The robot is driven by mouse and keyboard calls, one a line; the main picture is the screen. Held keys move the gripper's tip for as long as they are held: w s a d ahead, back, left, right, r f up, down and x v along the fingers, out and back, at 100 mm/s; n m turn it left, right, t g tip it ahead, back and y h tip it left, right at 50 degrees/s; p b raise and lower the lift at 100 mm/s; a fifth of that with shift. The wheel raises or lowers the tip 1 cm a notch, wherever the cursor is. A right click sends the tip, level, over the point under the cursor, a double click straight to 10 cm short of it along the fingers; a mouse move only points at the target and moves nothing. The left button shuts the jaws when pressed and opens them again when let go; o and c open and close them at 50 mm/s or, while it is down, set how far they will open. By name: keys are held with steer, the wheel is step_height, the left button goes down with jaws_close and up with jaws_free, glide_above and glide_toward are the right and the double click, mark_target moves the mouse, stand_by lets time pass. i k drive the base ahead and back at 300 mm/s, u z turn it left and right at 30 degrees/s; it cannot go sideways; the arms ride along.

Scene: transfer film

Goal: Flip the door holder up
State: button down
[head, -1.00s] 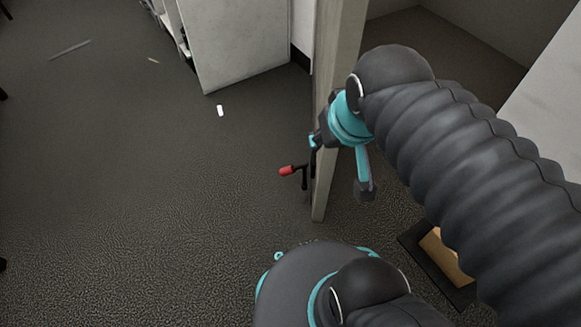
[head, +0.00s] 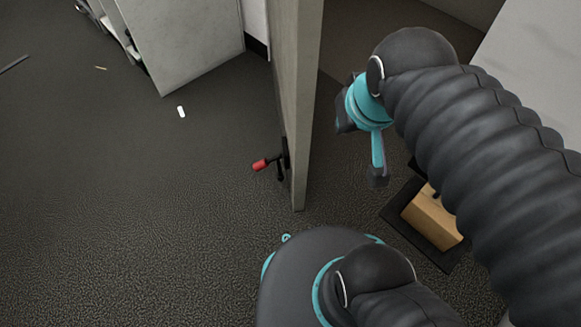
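The door holder (head: 278,162) is a small black bracket with a red tip, low on the left face of the door (head: 303,110). Its red tip points left, away from the door, just above the carpet. My gripper (head: 362,145) hangs to the right of the door's edge, apart from the holder. One teal finger with a dark tip points down; the other side is mostly hidden by the wrist, so its opening is unclear.
A wooden block (head: 432,218) on a dark mat (head: 395,208) lies right of the door, under my arm. A grey cabinet (head: 185,40) stands at the upper left. The carpet left of the door is largely clear, with a small white piece (head: 181,112).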

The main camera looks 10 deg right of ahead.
mark_target(264, 162)
steer(key=z, duration=1.5)
steer(key=k, duration=1.05)
steer(key=u, duration=2.3)
steer(key=k, duration=0.2)
steer(key=z, duration=0.4)
